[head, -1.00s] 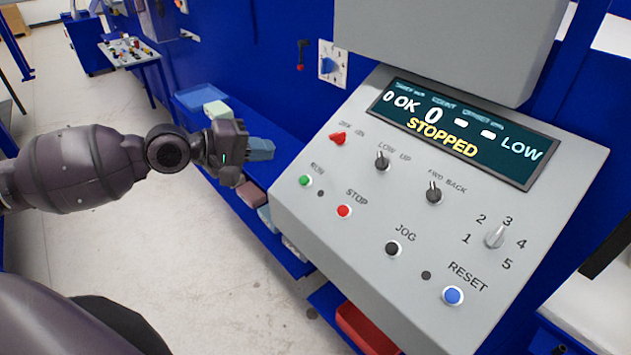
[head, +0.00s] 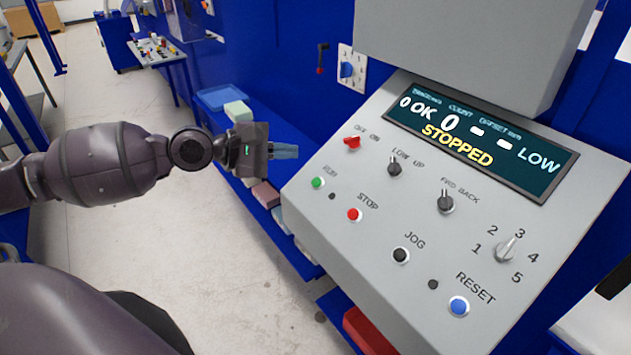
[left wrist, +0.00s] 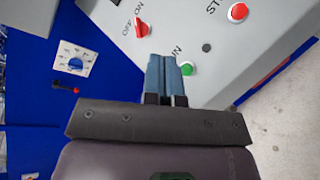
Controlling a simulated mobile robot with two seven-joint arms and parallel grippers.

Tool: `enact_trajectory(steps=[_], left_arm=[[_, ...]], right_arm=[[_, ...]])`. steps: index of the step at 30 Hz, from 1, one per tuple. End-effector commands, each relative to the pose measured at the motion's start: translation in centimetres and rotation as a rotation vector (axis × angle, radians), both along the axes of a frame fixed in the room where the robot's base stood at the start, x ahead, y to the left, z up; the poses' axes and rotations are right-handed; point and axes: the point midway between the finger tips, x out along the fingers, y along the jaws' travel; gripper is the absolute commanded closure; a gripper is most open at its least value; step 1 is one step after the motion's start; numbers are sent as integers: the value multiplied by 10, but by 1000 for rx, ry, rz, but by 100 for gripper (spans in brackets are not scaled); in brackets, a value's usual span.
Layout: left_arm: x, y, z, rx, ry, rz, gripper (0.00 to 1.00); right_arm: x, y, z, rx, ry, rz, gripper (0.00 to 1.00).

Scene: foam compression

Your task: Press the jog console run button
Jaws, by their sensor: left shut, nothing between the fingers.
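The grey jog console (head: 330,240) fills the right of the head view. Its green RUN button (head: 317,183) sits at the left edge of the panel, left of the red STOP button (head: 354,215). The display (head: 478,140) reads STOPPED and LOW. My left gripper (head: 297,151) is shut and empty, its blue fingers pointing at the panel's left edge, above and left of the RUN button. In the left wrist view the closed fingertips (left wrist: 163,58) are just left of the green RUN button (left wrist: 187,68) and partly cover its label. Contact cannot be told. My right gripper is not in view.
A red OFF/ON switch (head: 352,143) sits above the RUN button. Black selector knobs, the JOG button (head: 401,255) and the blue RESET button (head: 459,306) lie further right. A blue shelf with foam blocks (head: 266,194) runs behind and below my left gripper.

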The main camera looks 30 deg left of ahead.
Motion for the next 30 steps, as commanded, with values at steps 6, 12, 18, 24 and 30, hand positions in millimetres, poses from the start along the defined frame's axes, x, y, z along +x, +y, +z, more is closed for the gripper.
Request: enact_trajectory(steps=[6, 12, 18, 24, 30], left_arm=[[8, -3, -17, 1, -2, -1, 100], [17, -7, -34, 1, -1, -1, 100], [26, -11, -51, 2, 1, 0, 100], [35, -14, -63, 0, 0, 0, 100], [40, -17, -72, 1, -1, 0, 100]], right_arm=[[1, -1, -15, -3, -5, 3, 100], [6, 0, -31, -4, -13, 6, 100], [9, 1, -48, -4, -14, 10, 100], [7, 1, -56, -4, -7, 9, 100], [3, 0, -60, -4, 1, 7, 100]])
